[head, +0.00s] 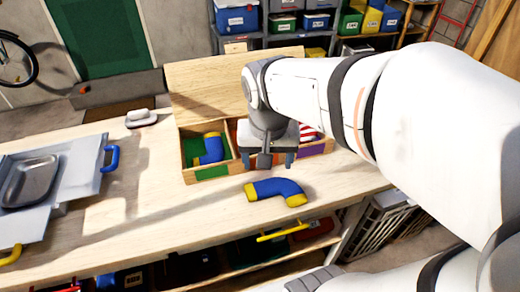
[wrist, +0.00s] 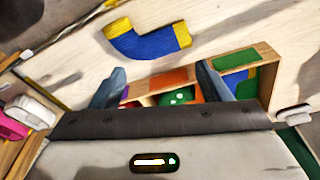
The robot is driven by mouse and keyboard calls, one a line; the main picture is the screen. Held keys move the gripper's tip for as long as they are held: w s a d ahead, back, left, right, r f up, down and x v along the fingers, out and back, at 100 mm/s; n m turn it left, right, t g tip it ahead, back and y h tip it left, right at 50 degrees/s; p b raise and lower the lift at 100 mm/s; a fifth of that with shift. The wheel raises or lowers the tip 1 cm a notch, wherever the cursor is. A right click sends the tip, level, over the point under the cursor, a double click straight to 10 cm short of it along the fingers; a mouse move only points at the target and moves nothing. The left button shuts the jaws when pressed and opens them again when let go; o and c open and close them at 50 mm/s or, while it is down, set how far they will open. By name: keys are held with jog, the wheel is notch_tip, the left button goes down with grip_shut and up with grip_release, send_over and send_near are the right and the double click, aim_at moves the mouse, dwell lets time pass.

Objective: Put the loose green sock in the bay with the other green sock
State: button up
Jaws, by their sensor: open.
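The loose sock (head: 276,190) on the bench is blue with yellow ends, not green. It lies bent in front of the divided wooden box (head: 243,173) and also shows in the wrist view (wrist: 150,43). The left bay, with a green tag (head: 212,172), holds a matching blue and yellow sock (head: 208,150). In the wrist view, a green item with white dots (wrist: 180,97) lies in the orange-tagged middle bay. A red and white striped item (head: 307,133) is in the right bay. My gripper (head: 264,162) is open and empty above the box, hiding its middle bay in the head view.
The box's wooden lid (head: 215,85) stands open behind it. A grey case with a metal tray (head: 30,182) sits at the bench's left, and a white-handled brush (head: 141,117) lies behind. The bench between case and box is clear.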

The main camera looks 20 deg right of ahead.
jog(key=s+n, duration=0.1)
jog(key=s+f+n, duration=0.2)
jog(key=s, duration=0.1)
jog(key=shift+n+t+y, duration=0.3)
jog(key=shift+t, duration=0.1)
dwell(0.4)
jog(key=shift+w+p+v, duration=0.2)
jog(key=shift+p+v, duration=0.75)
jog(key=shift+v, duration=0.05)
